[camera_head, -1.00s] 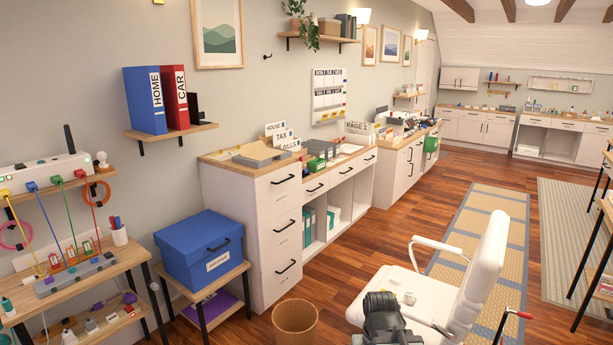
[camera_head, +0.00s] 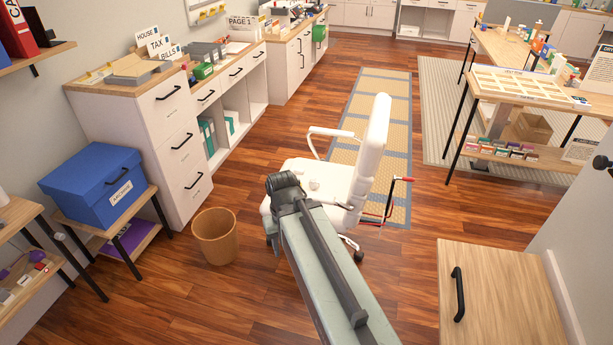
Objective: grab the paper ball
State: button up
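A small whitish lump (camera_head: 315,184) lies on the seat of the white office chair (camera_head: 368,150). It may be the paper ball, but it is too small to tell. No other paper ball is clear in view. My arm reaches up from the bottom middle and ends in a dark joint in front of the chair seat, hiding part of it. My gripper's fingers do not show.
A blue archive box (camera_head: 92,187) sits on a low stand. Floor between is clear.

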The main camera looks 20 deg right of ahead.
aim_at(313, 184)
jog(key=u, duration=0.25)
jog(key=i, duration=2.3)
jog(key=u, duration=0.4)
jog(key=i, duration=0.5)
jog(key=u, duration=0.25)
jog(key=k, duration=0.85)
jog(key=u, duration=0.15)
jog(key=i, duration=0.9)
jog(key=z, duration=0.1)
